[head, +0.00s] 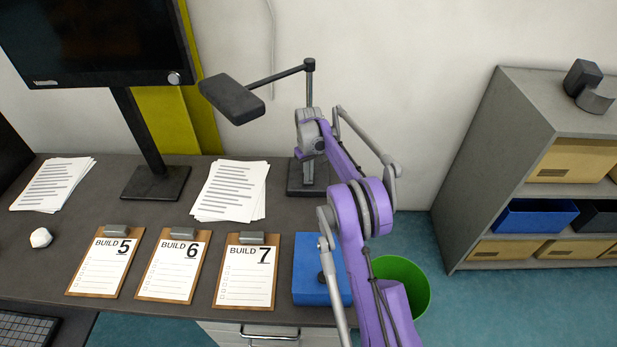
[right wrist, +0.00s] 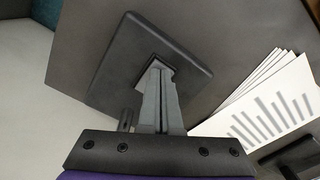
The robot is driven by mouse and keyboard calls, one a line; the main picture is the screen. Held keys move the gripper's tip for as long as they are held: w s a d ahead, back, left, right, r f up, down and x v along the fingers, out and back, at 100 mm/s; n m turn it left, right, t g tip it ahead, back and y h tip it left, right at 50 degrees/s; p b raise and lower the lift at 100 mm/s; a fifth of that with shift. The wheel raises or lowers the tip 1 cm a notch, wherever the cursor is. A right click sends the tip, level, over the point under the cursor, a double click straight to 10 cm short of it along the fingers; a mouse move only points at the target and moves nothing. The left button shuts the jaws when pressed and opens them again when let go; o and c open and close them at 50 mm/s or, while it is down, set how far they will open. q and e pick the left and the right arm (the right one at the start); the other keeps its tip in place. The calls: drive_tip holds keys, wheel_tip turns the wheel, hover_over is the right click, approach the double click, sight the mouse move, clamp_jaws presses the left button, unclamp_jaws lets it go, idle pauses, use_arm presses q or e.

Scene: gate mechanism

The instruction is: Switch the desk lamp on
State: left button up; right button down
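The desk lamp stands at the back right of the desk. Its flat dark head (head: 232,98) hangs out to the left on a thin arm from an upright post (head: 309,80), and no glow shows around it. My right gripper (head: 308,181) points down in front of the post, over the lamp's square base (head: 293,188). In the right wrist view my right gripper (right wrist: 158,66) has its fingers together, with nothing seen between them, over the middle of the dark base (right wrist: 115,82). I cannot tell whether the tips touch it. No switch can be made out clearly. My left gripper is out of view.
Paper stacks (head: 232,190), several clipboards (head: 248,275) and a blue box (head: 308,270) lie on the desk. A monitor (head: 90,40) stands at the left. A green bin (head: 408,280) and a shelf unit (head: 490,150) are at the right.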

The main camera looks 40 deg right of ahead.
drive_tip(key=shift+r+p, duration=1.8)
drive_tip(key=shift+r, duration=1.7)
drive_tip(key=shift+f, duration=0.15)
